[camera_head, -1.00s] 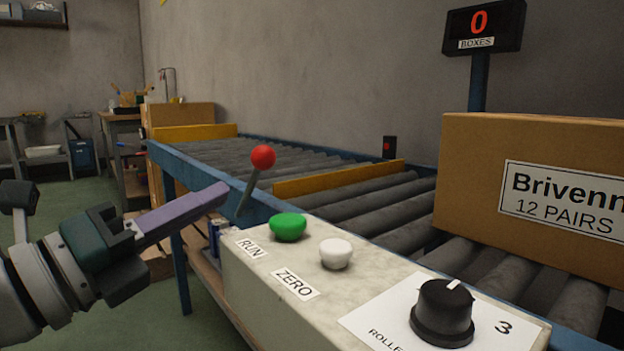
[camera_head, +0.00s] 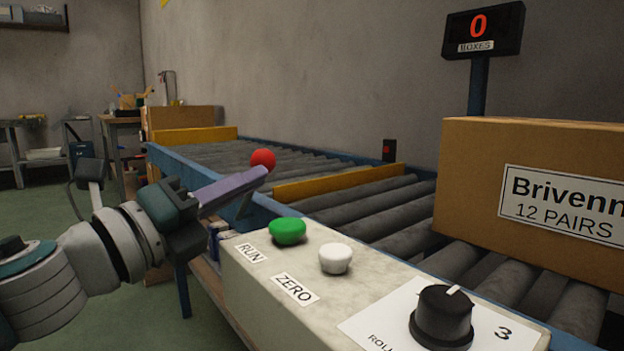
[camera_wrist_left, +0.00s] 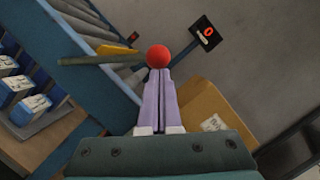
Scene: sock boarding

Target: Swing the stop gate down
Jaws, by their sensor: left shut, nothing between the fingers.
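The stop gate is a yellow bar (camera_head: 340,180) lying across the roller conveyor. Its lever has a red ball knob (camera_head: 263,159) above the conveyor's near blue rail; the lever rod is mostly hidden behind my left gripper in the head view. My left gripper (camera_head: 262,173) is shut and empty, with its purple fingertips just below the red knob. In the left wrist view the red knob (camera_wrist_left: 158,56) appears right at the tips of the closed fingers (camera_wrist_left: 158,75). I cannot tell whether they touch. My right gripper is not in view.
A control box (camera_head: 310,270) with a green button (camera_head: 288,231), a white button (camera_head: 335,258) and a black dial (camera_head: 442,316) stands at the front. A labelled carton (camera_head: 470,190) sits on the rollers at right. A counter display (camera_head: 484,28) reads 0.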

